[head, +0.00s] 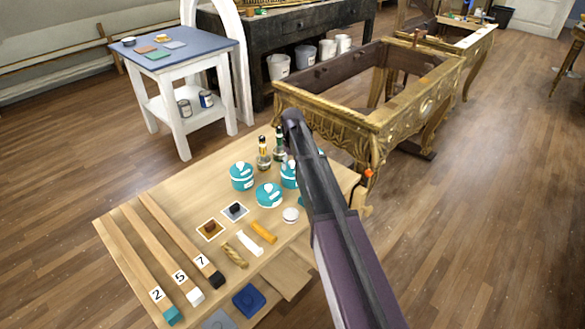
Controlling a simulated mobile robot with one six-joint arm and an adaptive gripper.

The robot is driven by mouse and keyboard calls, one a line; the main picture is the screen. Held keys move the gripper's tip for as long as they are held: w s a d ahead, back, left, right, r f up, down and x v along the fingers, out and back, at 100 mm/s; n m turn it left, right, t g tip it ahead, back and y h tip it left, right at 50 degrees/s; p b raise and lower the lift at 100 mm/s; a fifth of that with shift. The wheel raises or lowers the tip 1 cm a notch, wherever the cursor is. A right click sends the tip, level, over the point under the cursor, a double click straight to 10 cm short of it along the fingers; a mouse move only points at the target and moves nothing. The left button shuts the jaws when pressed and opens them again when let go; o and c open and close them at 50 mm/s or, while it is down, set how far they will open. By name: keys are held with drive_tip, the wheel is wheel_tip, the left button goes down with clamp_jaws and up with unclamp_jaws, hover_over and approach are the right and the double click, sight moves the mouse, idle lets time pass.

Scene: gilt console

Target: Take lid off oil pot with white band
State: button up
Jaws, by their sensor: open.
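Several teal round pots with white markings stand on the light wooden bench: one at the left (242,180), one in front (268,196), and one (289,177) partly behind my arm. More teal shows at the arm's edges. I cannot tell which, if any, is the oil pot with the white band. Two small dark-topped bottles, one amber (264,155) and one beside it (279,148), stand behind the pots. A small white round piece (291,215) lies in front of them. My dark arm crosses over the bench from the lower right. My gripper is not visible.
The bench (185,195) also holds numbered wooden sticks (157,260), small swatches, short coloured pieces and a blue block (249,300). A gilt console frame (375,120) stands close behind the bench. A blue-topped white side table (195,75) is at back left. Wooden floor is clear at right.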

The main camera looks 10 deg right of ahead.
sight(292, 162)
clamp_jaws()
drive_tip(key=shift+r, duration=0.15)
idle(0.4)
wheel_tip(292, 162, up, 3)
drive_tip(key=p, duration=0.3)
drive_tip(key=shift+r+p, duration=0.1)
drive_tip(key=shift+p, duration=0.2)
drive_tip(key=s+a+r+p, duration=0.1)
drive_tip(key=s, duration=1.5)
drive_tip(key=shift+r, duration=0.25)
